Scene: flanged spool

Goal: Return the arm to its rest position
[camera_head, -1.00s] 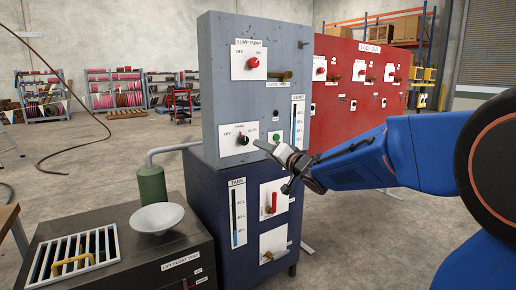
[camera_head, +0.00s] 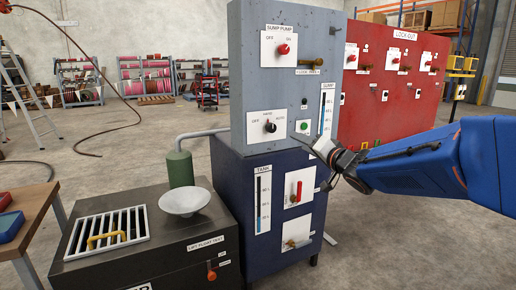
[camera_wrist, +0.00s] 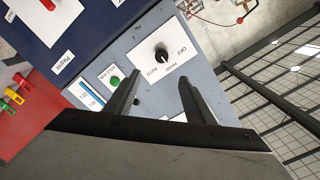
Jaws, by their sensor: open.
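My gripper (camera_head: 318,145) is open and empty at the end of my blue arm (camera_head: 415,160), which reaches in from the right. It is in front of the grey sump pump panel (camera_head: 246,90), to the right of the black OFF/HAND/AUTO selector knob (camera_head: 270,127). In the wrist view both dark fingers of my gripper (camera_wrist: 158,78) stand apart with nothing between them. The selector knob (camera_wrist: 162,52) shows past the fingertips, apart from them. The green button (camera_wrist: 114,82) shows beside the left finger. The knob's exact setting is too small to tell.
A blue tank cabinet (camera_head: 231,215) with a red-handled valve (camera_head: 299,190) stands below the panel. A dark bench with a grate (camera_head: 107,237) and funnel (camera_head: 185,200) is at the front left. A red lock-out board (camera_head: 390,105) stands behind my arm.

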